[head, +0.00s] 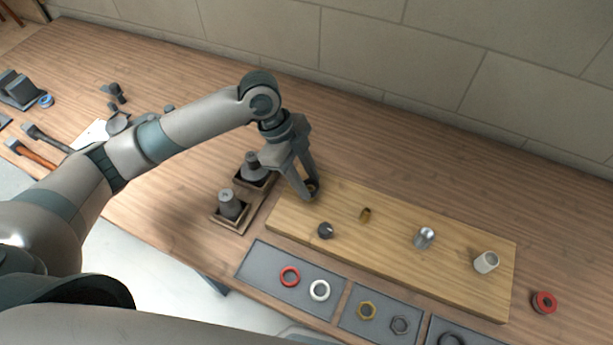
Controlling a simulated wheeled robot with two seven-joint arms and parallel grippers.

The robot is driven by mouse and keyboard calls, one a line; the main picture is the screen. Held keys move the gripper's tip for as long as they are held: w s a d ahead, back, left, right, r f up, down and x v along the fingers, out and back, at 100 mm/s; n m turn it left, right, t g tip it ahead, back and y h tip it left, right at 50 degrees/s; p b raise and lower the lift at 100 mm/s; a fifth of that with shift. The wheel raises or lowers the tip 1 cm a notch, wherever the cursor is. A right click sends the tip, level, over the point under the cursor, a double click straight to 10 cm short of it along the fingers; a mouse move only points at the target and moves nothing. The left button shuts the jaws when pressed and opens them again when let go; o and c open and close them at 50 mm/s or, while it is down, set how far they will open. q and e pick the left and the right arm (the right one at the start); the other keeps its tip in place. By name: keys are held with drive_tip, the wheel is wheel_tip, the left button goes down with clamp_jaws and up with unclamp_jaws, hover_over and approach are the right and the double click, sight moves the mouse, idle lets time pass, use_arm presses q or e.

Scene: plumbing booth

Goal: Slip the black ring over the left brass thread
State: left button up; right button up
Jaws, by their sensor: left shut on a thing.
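My left gripper (310,193) reaches down at the left end of the wooden board, with its fingers shut on a small dark ring-like piece, the black ring (313,184). A brassy tint shows at the fingertips, which fits the left brass thread, but the fingers mostly hide it. I cannot tell whether the ring is around the thread or only above it. A second short brass thread (365,214) stands bare on the board to the right. My right gripper is not in view.
The board (395,250) also bears a black knob-like piece (325,230), a steel pipe (424,237) and a white pipe (486,262). Trays in front hold a red ring (290,276), a white ring (319,290) and nuts. Dark fittings (231,205) stand close left of the gripper.

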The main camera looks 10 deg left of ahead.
use_arm(q)
drive_tip(key=shift+f, duration=0.4)
drive_tip(key=o, duration=1.9)
drive_tip(key=shift+r, duration=0.1)
drive_tip(key=shift+r+p, duration=0.35)
drive_tip(key=shift+r, duration=0.05)
drive_tip(key=shift+r+p, duration=2.05)
drive_tip(key=shift+p, duration=0.1)
